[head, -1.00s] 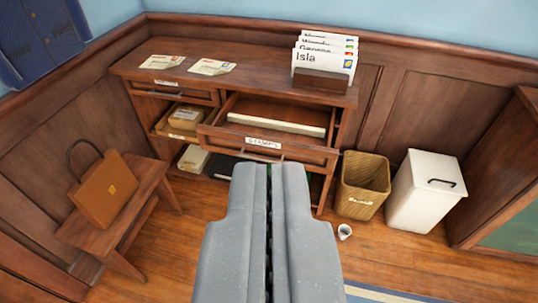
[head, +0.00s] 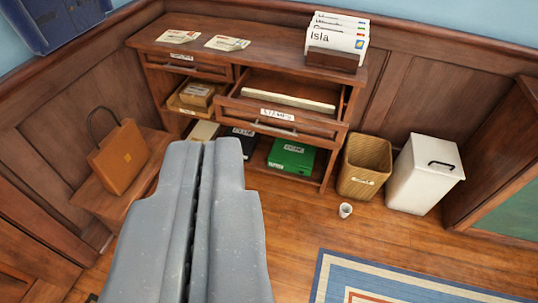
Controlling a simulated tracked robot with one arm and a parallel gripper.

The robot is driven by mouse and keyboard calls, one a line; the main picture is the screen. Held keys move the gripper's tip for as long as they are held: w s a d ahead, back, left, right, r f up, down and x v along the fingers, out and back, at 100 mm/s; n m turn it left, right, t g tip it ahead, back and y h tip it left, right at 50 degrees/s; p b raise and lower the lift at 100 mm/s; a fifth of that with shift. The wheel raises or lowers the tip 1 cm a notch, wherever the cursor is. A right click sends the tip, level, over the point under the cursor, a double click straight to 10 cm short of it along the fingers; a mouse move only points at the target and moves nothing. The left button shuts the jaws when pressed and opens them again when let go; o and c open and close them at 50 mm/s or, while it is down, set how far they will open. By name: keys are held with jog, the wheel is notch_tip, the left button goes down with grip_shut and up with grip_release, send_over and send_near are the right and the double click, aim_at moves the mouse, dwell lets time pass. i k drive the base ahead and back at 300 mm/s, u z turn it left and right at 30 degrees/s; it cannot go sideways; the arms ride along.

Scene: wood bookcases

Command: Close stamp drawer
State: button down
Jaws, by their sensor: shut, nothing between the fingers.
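The stamp drawer (head: 283,120) is pulled out from the right side of the wooden desk (head: 350,76). Its front carries a white label reading STAMPS and a metal handle (head: 275,130). A pale flat item (head: 288,102) lies inside it. My gripper (head: 206,145) is shut and empty. In the picture its tips sit below and left of the drawer front, over the lower shelf area. I see no contact with the drawer. The gripper hides part of the lower shelf and the bench.
A closed drawer (head: 187,66) is at the left, above a shelf with parcels (head: 196,95). A green box (head: 291,156) sits low under the stamp drawer. A wicker basket (head: 364,166), white bin (head: 424,174) and cup (head: 345,210) stand right. A bench (head: 108,200) holds a brown bag (head: 121,158).

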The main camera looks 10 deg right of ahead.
aim_at(303, 108)
jog(key=u, duration=0.7)
jog(key=k, duration=0.9)
jog(key=u, duration=0.85)
jog(key=i, duration=1.35)
jog(key=z, duration=1.35)
jog(key=i, duration=0.7)
jog(key=z, duration=0.5)
